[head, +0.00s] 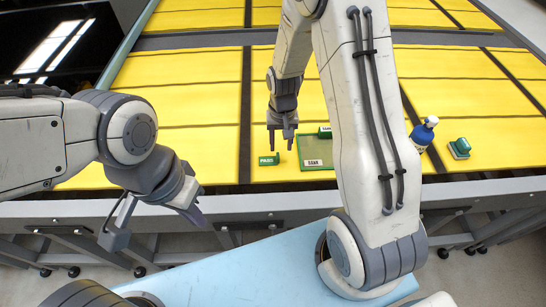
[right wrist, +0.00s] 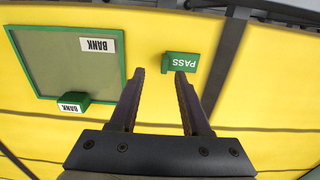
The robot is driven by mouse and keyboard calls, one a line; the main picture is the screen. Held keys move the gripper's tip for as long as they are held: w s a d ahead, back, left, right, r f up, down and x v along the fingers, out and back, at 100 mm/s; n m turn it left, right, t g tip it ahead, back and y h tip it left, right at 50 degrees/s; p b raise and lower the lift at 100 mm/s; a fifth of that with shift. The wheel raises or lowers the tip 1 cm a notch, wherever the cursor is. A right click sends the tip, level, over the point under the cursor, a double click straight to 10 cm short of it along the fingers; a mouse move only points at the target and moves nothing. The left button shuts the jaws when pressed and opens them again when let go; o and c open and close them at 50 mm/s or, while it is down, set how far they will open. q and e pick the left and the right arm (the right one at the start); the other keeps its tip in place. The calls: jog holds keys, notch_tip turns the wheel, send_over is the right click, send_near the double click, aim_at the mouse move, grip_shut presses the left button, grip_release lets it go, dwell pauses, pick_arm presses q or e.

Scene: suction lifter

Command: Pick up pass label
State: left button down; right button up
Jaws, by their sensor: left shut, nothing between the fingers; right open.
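The pass label is a small green block with white "PASS" lettering (head: 268,160), lying on the yellow table top left of a green board. In the right wrist view the pass label (right wrist: 181,63) is just beyond the fingertips, nearer the right finger. My right gripper (head: 281,147) is open and empty, pointing down close above and slightly right of the label; it also shows in the right wrist view (right wrist: 160,73). Whether a finger touches the label I cannot tell. My left gripper (head: 195,213) is shut and empty, in front of the table's near edge.
A green board (head: 316,177) carries a white "BANK" plate (right wrist: 94,45). A green "BANK" block (right wrist: 72,104) sits at the board's edge. The yellow surface left of the label is clear.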

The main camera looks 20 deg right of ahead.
aim_at(278, 155)
jog(key=shift+a+f+p, duration=0.2)
jog(key=shift+f+p, duration=0.35)
jog(key=shift+f, duration=0.05)
jog(key=f, duration=0.1)
jog(key=f+p, duration=0.1)
jog(key=f, duration=0.1)
jog(key=shift+w+a, duration=0.1)
jog(key=shift+w, duration=0.2)
jog(key=shift+f, duration=0.5)
grip_shut()
